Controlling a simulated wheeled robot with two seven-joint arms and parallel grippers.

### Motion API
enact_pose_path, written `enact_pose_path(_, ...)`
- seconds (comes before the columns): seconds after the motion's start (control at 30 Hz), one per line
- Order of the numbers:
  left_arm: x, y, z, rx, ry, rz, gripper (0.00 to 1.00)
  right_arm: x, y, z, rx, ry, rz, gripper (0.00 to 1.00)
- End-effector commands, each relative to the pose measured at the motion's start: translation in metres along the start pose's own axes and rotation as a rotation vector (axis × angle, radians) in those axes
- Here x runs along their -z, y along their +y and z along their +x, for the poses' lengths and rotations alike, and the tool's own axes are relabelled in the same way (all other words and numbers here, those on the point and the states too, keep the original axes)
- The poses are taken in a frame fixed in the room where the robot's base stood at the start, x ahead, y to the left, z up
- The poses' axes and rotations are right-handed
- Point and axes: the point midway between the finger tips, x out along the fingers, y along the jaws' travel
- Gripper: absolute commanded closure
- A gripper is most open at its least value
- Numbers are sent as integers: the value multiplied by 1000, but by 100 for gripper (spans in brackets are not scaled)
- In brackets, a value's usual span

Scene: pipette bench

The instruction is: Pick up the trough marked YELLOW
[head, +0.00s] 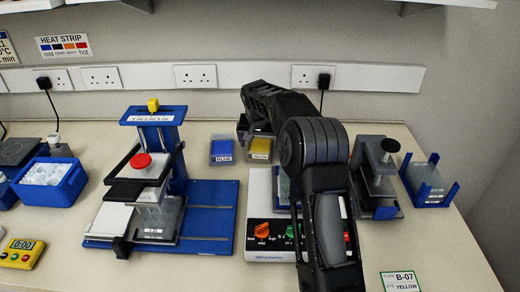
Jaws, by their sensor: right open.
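The trough marked YELLOW (259,150) is a small clear tub with yellow contents and a white label on its front. It stands at the back of the bench, right of the blue trough. My right arm reaches up from the bottom and bends over towards it. My right gripper (256,128) is open just behind and above the yellow trough, partly hidden by my own arm. I cannot tell whether its fingers touch the trough. My left gripper is not in view.
The blue trough (222,151) stands close on the left. A blue-based press stand (209,215) is at left. A white device with knobs (259,253) lies in front, partly behind my arm. A blue rack (428,182) and a card (400,282) are at right.

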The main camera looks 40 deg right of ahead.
Motion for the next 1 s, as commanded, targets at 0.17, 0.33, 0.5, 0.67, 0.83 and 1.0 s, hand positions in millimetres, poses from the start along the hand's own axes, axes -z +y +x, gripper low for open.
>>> enact_pose_path(0.17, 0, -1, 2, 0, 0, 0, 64, -1, 0, 3, 0, 0, 0, 4)
enact_pose_path(0.33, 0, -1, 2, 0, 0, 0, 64, -1, 0, 3, 0, 0, 0, 4)
enact_pose_path(0.5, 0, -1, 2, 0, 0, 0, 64, -1, 0, 3, 0, 0, 0, 5)
enact_pose_path(0.67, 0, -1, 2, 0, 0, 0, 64, -1, 0, 3, 0, 0, 0, 18)
enact_pose_path(0.83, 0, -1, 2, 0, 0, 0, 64, -1, 0, 3, 0, 0, 0, 32)
enact_pose_path(1.0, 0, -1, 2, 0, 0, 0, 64, -1, 0, 3, 0, 0, 0, 46)
